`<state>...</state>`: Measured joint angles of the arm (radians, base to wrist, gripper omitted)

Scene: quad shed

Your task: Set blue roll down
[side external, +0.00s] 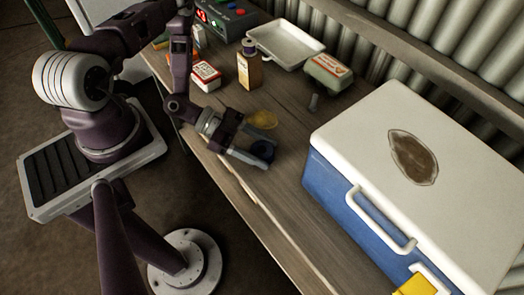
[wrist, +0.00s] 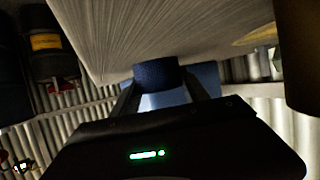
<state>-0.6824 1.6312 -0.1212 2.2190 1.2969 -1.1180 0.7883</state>
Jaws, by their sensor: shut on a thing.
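The blue roll (side external: 262,151) is dark blue and sits between the fingers of my gripper (side external: 253,158) in the side external view, at the front part of the wooden bench. In the wrist view the blue roll (wrist: 157,72) is between the two fingertips of my gripper (wrist: 160,85), close to the bench top (wrist: 170,35). My gripper is shut on the roll. I cannot tell whether the roll touches the bench.
A yellow roundish thing (side external: 262,119) lies just behind the roll. A large blue and white cooler (side external: 335,185) stands to the right.

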